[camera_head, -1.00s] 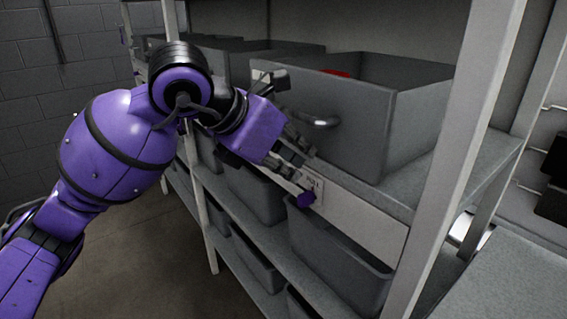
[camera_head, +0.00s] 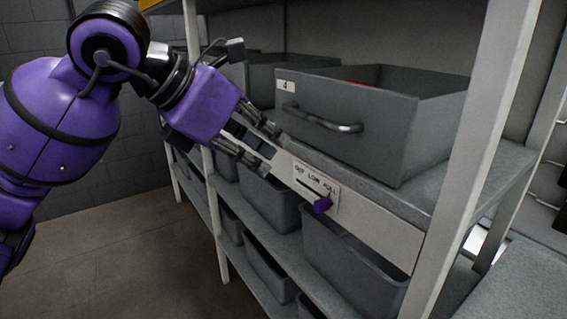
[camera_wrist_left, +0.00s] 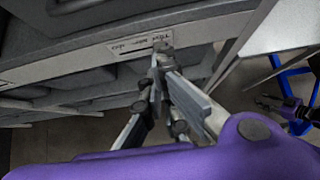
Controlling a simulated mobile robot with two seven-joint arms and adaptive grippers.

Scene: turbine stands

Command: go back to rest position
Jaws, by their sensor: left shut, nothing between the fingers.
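My left gripper (camera_head: 268,152) is shut and empty, in front of the shelf's front edge, to the left of the grey drawer bin (camera_head: 345,135) marked 4 and its handle. In the left wrist view my left gripper (camera_wrist_left: 160,55) shows its fingers drawn together with nothing between them, in front of the labelled shelf edge. A small purple and dark shape (camera_wrist_left: 288,108) at the right of that view looks like my right gripper; it is too small to tell its state. The head view does not show my right gripper.
A pale upright post (camera_head: 465,150) stands to the right. More grey bins (camera_head: 355,262) fill the lower shelf. Open floor (camera_head: 120,245) lies to the left.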

